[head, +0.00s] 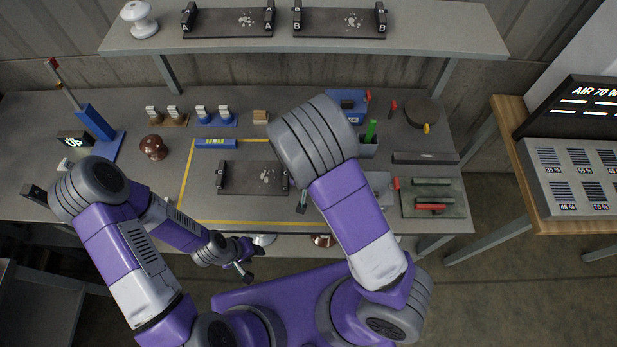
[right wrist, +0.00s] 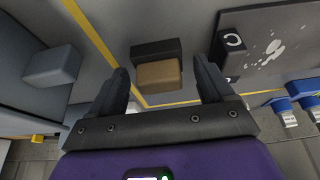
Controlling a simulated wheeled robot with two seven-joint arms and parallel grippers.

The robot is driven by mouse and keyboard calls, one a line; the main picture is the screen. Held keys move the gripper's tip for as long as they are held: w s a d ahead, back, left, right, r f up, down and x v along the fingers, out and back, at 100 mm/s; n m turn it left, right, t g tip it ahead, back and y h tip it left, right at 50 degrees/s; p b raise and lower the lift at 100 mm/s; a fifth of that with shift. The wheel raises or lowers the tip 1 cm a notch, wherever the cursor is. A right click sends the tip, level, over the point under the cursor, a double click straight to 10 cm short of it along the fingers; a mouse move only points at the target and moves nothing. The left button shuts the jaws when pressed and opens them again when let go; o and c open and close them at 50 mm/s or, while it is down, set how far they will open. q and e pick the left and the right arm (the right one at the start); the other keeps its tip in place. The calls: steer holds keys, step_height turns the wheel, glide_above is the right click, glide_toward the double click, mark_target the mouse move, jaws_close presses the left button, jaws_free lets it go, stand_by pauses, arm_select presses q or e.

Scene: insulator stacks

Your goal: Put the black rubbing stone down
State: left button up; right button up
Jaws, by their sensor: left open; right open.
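In the right wrist view a black block, which looks like the rubbing stone (right wrist: 155,47), lies near the corner of the yellow tape lines. A tan block (right wrist: 158,75) lies right against it; I cannot tell whether the two are joined. My right gripper (right wrist: 165,85) is open, with one finger on each side of the blocks and gaps between. In the head view my right arm hides this spot. My left gripper (head: 245,265) is open and empty in front of the table's front edge.
A dark plate (head: 250,178) lies inside the yellow outline. Blue clips (head: 213,115), another tan block (head: 260,117) and a grey bin (head: 368,147) stand behind or beside it. A grey block (right wrist: 52,65) is left in the right wrist view. A shelf (head: 420,38) spans the back.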

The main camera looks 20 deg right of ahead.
steer(key=p+v, duration=0.5)
steer(key=v, duration=0.7)
steer(key=shift+r, duration=0.2)
